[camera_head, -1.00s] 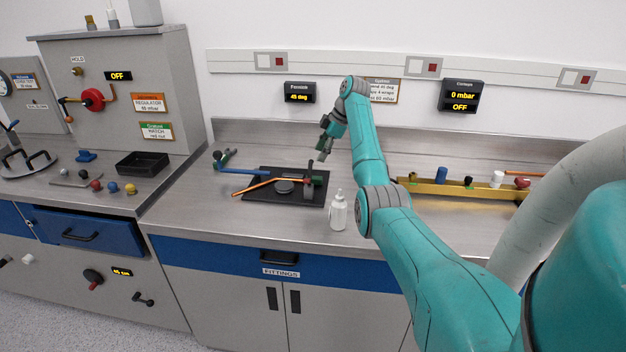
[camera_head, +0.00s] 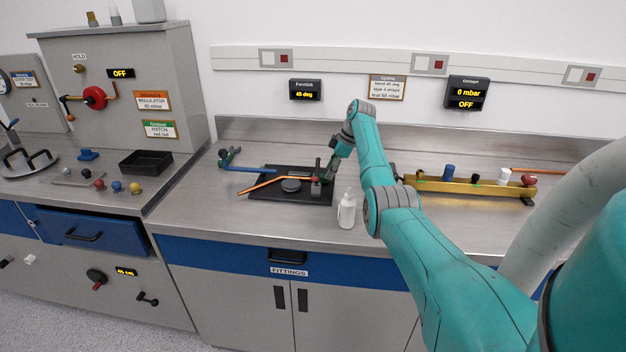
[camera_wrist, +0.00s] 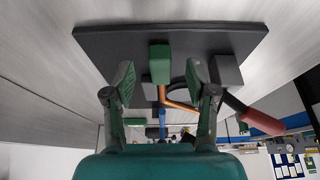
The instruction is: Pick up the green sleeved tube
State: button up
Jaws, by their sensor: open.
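A copper-orange bent tube (camera_head: 265,183) lies across a black base plate (camera_head: 262,197) on the steel bench. In the wrist view a green sleeve (camera_wrist: 160,62) shows at the near end of the orange tube (camera_wrist: 165,96). My gripper (camera_wrist: 161,80) is open and empty, with one finger on each side of the sleeve in the picture. I cannot tell how much gap is left in depth. In the head view my gripper (camera_head: 327,174) is at the right end of the plate, and the sleeve there is hard to make out.
A white bottle (camera_head: 347,212) stands just in front of the gripper. A red handle (camera_wrist: 262,120) and a dark block (camera_wrist: 226,70) are beside the sleeve. A yellow rack (camera_head: 450,187) is to the right.

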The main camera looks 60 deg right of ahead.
aim_at(321, 176)
jog(key=shift+x, duration=1.35)
grip_shut()
jog(key=shift+r, duration=0.15)
